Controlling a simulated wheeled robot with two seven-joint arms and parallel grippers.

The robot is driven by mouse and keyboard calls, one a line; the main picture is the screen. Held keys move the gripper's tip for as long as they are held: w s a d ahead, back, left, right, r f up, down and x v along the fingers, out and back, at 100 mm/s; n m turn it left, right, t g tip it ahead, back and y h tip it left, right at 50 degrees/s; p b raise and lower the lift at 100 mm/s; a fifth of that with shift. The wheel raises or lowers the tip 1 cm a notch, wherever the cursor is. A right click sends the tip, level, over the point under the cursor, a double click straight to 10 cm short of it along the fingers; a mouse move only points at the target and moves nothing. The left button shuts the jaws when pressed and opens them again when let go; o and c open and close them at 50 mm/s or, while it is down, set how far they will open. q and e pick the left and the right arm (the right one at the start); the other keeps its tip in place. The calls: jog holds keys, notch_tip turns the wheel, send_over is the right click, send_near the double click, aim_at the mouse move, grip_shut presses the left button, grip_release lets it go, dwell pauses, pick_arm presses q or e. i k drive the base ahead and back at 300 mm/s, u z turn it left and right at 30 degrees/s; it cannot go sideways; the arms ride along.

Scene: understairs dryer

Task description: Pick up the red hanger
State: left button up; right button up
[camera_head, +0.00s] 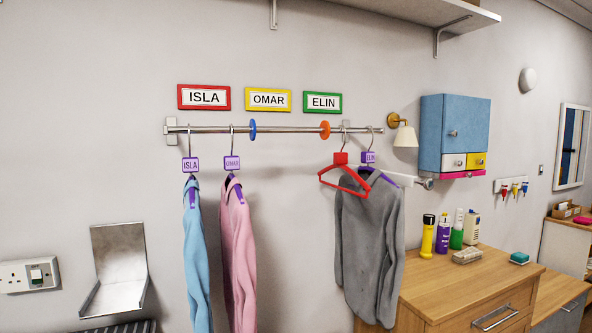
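The red hanger (344,181) hangs by its hook near the right end of the metal wall rail (290,129). It carries no garment and has a red tag (340,158) below the hook. It overlaps the front of the grey hooded top (369,240), which hangs on a purple hanger tagged ELIN (368,158) just to its right. An orange disc (325,129) sits on the rail just left of the red hanger's hook. Neither of my grippers shows in the head view.
A blue top (198,250) and a pink top (237,250) hang further left on purple hangers. A wooden chest (462,287) with several bottles stands at the right, below a blue wall cabinet (455,132). A metal wall tray (120,262) is at the lower left.

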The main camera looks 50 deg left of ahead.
aim_at(339, 158)
jog(key=u, duration=2.15)
